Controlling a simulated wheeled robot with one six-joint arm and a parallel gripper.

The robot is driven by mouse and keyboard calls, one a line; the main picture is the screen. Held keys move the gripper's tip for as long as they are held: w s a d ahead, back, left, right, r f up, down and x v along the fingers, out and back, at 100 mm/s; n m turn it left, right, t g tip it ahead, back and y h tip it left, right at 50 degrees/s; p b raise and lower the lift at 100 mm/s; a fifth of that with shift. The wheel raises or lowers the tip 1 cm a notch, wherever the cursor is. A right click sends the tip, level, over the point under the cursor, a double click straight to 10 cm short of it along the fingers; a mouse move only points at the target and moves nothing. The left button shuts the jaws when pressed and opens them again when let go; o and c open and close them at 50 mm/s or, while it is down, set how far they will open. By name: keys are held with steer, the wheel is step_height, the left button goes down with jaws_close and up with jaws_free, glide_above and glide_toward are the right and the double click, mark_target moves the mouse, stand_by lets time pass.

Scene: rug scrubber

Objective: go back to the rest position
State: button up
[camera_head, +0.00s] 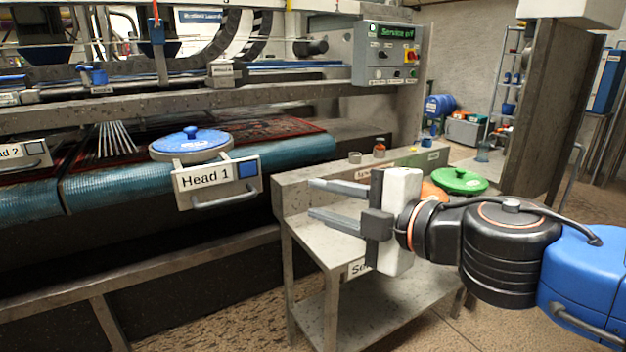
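My gripper (312,201) is on the right half of the head camera view. Its two grey fingers point left and stand apart with nothing between them. It is in front of and above the small service table (352,243), and its white body hides part of that table. My arm comes in from the right edge, bent at a black joint, with a blue link behind it. The rug scrubber's Head 1 (216,183), with a blue round lid and a front handle, is to the left of my fingertips, apart from them.
A green round lid (459,180) is on the table behind my arm. Small cups (379,151) stand on the table's back ledge. A control panel (388,54) reads "Service off". A grey pillar (545,115) stands at the right. Speckled floor (190,310) is open at the front.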

steer(key=w+d+f+m+t+h, duration=0.1)
steer(key=w+d+m+t+h, duration=0.1)
steer(key=w+d+m+h, duration=0.3)
steer(key=w+d+f+m+t+h, duration=0.15)
steer(key=d+m, duration=0.25)
steer(key=d, duration=0.4)
steer(key=d+f+m+g+h, duration=0.2)
steer(key=d+f+m+h, duration=0.4)
steer(key=d, duration=0.5)
steer(key=s+d+f+m+g+y, duration=0.1)
steer(key=s+d+f+m+g, duration=0.3)
steer(key=s+f+m+g, duration=0.4)
steer(key=s+f+m, duration=0.1)
steer(key=s+f, duration=0.5)
steer(key=f, duration=0.1)
steer(key=shift+s+f+m, duration=0.2)
steer(key=shift+f+m, duration=0.1)
steer(key=shift+m, duration=0.1)
